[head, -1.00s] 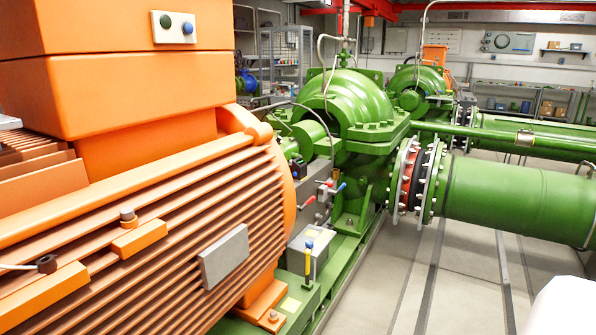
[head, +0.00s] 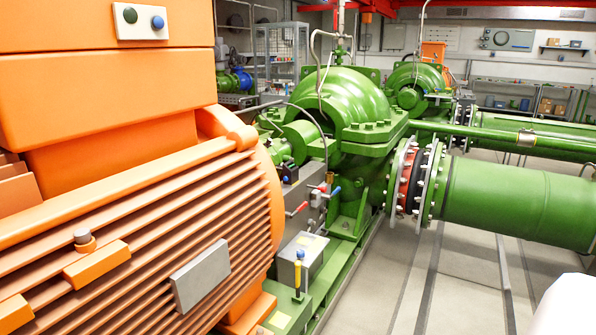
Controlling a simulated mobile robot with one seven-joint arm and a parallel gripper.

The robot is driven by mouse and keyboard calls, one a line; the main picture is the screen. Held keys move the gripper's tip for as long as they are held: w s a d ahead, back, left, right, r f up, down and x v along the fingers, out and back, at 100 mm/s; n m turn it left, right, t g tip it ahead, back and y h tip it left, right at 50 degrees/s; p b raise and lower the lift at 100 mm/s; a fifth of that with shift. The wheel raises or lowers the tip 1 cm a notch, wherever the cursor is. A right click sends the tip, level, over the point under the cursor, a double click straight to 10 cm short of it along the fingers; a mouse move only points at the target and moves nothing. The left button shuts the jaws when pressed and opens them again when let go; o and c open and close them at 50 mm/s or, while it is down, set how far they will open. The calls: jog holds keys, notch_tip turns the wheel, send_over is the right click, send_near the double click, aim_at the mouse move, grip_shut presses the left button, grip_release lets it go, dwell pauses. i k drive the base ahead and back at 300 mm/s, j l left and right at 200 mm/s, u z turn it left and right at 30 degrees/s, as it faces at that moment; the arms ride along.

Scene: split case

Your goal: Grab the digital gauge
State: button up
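I cannot make out a digital gauge for certain in the head view. A small upright tool-like item with a yellow body and blue top (head: 299,267) stands by a grey box (head: 309,250) low on the green pump base. Small valves with red and blue handles (head: 318,193) sit on thin pipework at the near side of the green pump (head: 345,105). My gripper is not in view.
A large orange motor (head: 130,235) with a grey plate (head: 200,275) fills the left. A green pipe (head: 515,203) runs from the pump to the right. Grey floor (head: 455,285) is open at the lower right. Shelves (head: 505,95) line the back wall.

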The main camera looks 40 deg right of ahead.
aim_at(291, 170)
jog(key=i+l, duration=0.2)
jog(key=l, duration=0.3)
jog(key=i+l+z, duration=0.1)
jog(key=i+l, duration=0.15)
jog(key=l, duration=0.25)
jog(key=i+l, duration=0.2)
jog(key=l, duration=0.3)
jog(key=i+l+z, duration=0.1)
jog(key=i+l, duration=0.15)
jog(key=l, duration=0.2)
jog(key=i+l, duration=0.25)
jog(key=l, duration=0.25)
jog(key=i+l+z, duration=0.1)
jog(key=i+l, duration=0.15)
jog(key=l, duration=0.2)
jog(key=i+l+z, duration=0.1)
jog(key=i+l, duration=0.15)
jog(key=l, duration=0.2)
jog(key=i+l, duration=0.25)
jog(key=l, duration=0.2)
